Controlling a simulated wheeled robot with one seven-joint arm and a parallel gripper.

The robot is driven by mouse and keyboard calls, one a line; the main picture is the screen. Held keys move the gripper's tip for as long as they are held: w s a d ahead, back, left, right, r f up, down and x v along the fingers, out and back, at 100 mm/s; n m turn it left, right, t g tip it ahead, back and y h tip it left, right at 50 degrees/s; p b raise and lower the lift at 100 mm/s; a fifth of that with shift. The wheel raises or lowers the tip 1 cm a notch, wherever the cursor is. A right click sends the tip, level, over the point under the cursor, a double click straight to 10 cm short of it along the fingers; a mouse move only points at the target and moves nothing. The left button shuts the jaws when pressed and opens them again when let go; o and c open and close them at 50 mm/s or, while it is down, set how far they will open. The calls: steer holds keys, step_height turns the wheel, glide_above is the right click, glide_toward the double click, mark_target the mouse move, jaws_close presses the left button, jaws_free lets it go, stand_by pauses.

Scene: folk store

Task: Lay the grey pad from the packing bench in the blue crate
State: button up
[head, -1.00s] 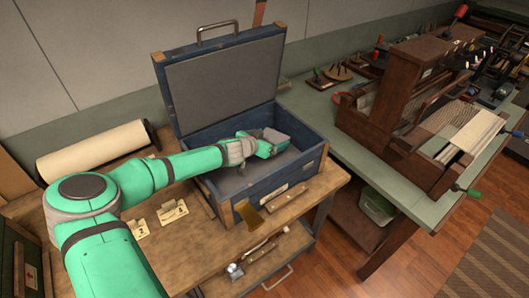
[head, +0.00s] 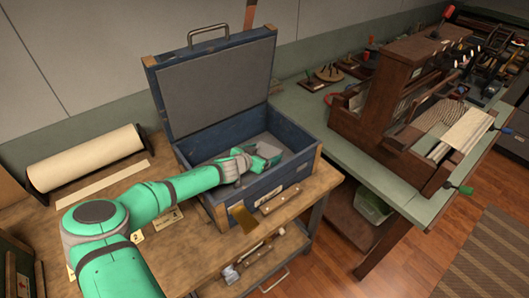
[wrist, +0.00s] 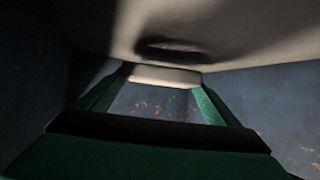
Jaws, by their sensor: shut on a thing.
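The blue crate (head: 262,193) stands on the wooden bench with its grey-lined lid (head: 218,90) raised at the back. My gripper (head: 268,154) is inside the crate, below its rim, towards the right. In the wrist view its green fingers (wrist: 163,98) are shut on a light grey piece (wrist: 165,76), which I take to be the grey pad. A broad grey surface (wrist: 230,25) with a dark oval shadow lies just beyond it; I cannot tell whether they touch. Worn blue surfaces show around them. The arm and gripper hide part of the crate's inside.
A paper roll (head: 88,157) lies at the bench's left, with numbered cards (head: 167,217) nearer me. A brass-coloured plate (head: 243,217) is at the crate's front. A green table (head: 318,116) with a wooden loom (head: 402,100) stands to the right.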

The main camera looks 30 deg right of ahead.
steer(key=shift+f, duration=0.4)
steer(key=o, duration=0.9)
steer(key=shift+r, duration=0.55)
steer(key=v, duration=0.7)
steer(key=shift+a+r, duration=0.15)
steer(key=shift+a, duration=0.1)
